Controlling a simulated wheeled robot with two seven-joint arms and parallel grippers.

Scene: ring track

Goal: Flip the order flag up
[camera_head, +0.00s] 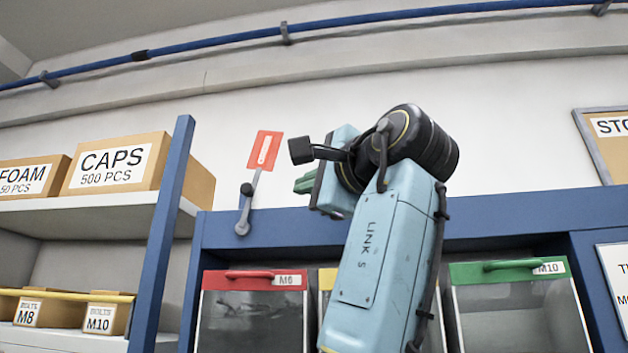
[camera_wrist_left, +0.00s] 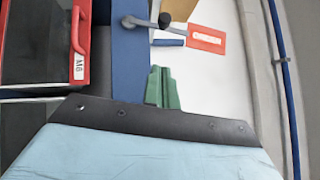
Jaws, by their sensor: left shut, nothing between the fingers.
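The order flag is a red plate with a white mark (camera_head: 265,150) on a thin light stem. It stands up, leaning slightly right, above the blue frame's top edge. Below it a grey lever (camera_head: 243,214) with a black knob (camera_head: 247,189) also points up from its pivot. In the left wrist view, turned sideways, the red flag (camera_wrist_left: 205,39) and the knob (camera_wrist_left: 165,20) lie beyond the fingertips. My left gripper (camera_head: 304,182), with green fingers, is right of the lever and apart from it. Its fingers (camera_wrist_left: 162,88) are shut and empty. My right gripper is not in view.
A blue rack (camera_head: 480,222) holds bins with red (camera_head: 225,277) and green (camera_head: 470,272) lids below. A blue post (camera_head: 167,235) and shelves with a CAPS box (camera_head: 120,163) stand left. White wall is bare around the flag.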

